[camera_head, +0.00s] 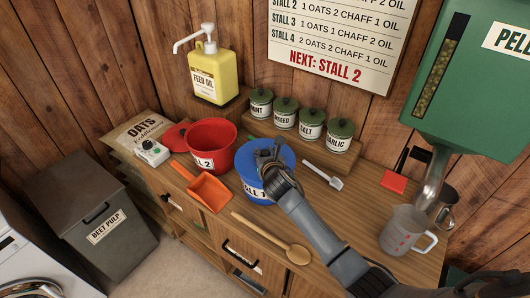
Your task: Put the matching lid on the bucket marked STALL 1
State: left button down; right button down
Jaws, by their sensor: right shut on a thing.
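The blue bucket (254,191) stands on the wooden counter. Its label is partly covered, and "LL 1" shows. A blue lid (284,153) lies over its mouth. My right gripper (268,158) is over the top of the lid, shut on what looks like its handle. The gripper hides the handle and much of the lid, so I cannot tell whether the lid sits fully on the rim. My left gripper is not in view.
A red bucket (220,158) marked "LL 2" stands open just left, with a red lid (177,137) beside it. An orange scoop (209,191), a wooden spoon (275,239) and a measuring jug (402,231) lie or stand nearby. Canisters (285,113) line the back.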

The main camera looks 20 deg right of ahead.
jog(key=c, duration=1.3)
grip_release()
